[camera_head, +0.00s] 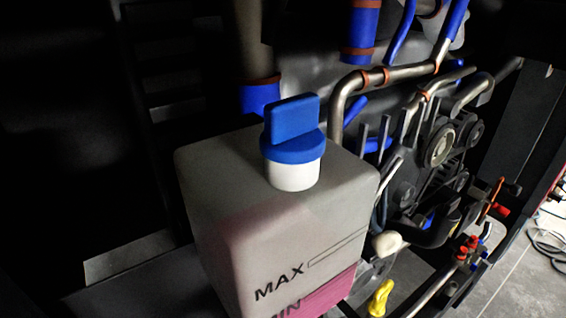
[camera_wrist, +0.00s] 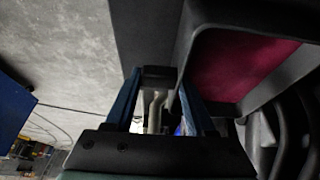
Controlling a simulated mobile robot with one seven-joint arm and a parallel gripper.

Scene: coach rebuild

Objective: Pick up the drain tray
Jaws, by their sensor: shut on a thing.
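The drain tray (camera_wrist: 197,62) shows in the wrist view as a dark grey, open tray with a raised rim and a dark red-pink inside. My gripper (camera_wrist: 158,82) has its two blue fingers shut on a small dark part at the tray's left side. The fingers partly hide where they meet it. The far end of the tray is cut off by the picture's edge. I cannot make out the tray or my gripper in the head view.
A white tank (camera_head: 260,215) with a blue cap (camera_head: 292,132), MAX marking and pink fluid fills the middle of the head view. Metal pipes (camera_head: 385,75) and engine parts crowd its right. A yellow handle (camera_head: 380,298) is below.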

